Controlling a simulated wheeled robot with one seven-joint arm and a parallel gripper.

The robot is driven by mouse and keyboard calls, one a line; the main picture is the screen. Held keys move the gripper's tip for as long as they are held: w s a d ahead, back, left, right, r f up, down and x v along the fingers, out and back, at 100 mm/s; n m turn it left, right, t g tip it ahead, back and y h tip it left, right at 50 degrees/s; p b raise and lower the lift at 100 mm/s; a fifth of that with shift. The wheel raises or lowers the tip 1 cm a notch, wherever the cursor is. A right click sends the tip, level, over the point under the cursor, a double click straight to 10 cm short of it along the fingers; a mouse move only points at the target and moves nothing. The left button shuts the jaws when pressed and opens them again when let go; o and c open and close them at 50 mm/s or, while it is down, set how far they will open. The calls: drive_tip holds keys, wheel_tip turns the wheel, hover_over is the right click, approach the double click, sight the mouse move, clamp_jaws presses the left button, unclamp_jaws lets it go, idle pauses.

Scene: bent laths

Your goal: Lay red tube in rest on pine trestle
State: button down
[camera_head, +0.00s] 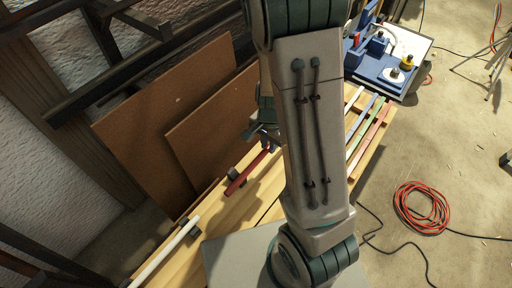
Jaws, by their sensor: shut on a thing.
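The red tube (246,173) slants over the pine trestle (222,212), its lower left end showing. Its upper right end runs up to my gripper (264,142), which is shut on it; my own arm hides part of the jaws and what lies behind them. A dark block (236,174), which looks like a rest, stands beside the tube near its lower end. I cannot tell whether the tube touches it. Another dark block (191,228) stands further down the trestle, next to a white tube (165,250).
Several coloured laths (371,128) lie on the wood right of my arm. A blue machine (383,68) stands at upper right. Brown boards (165,120) lean against the wall at left. A coiled orange cable (422,207) lies on the floor at right.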

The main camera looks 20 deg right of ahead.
drive_tip(key=shift+w+a+f, duration=0.4)
drive_tip(key=shift+w+f, duration=0.2)
drive_tip(key=shift+f, duration=0.5)
drive_tip(key=shift+w+a+f, duration=0.45)
drive_tip(key=shift+w+f, duration=0.2)
drive_tip(key=shift+f, duration=0.45)
drive_tip(key=shift+w+a+f, duration=0.4)
drive_tip(key=shift+w+f, duration=0.2)
drive_tip(key=shift+f, duration=0.5)
drive_tip(key=shift+f, duration=0.3)
drive_tip(key=c, duration=1.3)
unclamp_jaws()
drive_tip(key=shift+r, duration=0.1)
drive_tip(key=shift+c, duration=0.2)
drive_tip(key=shift+r, duration=0.1)
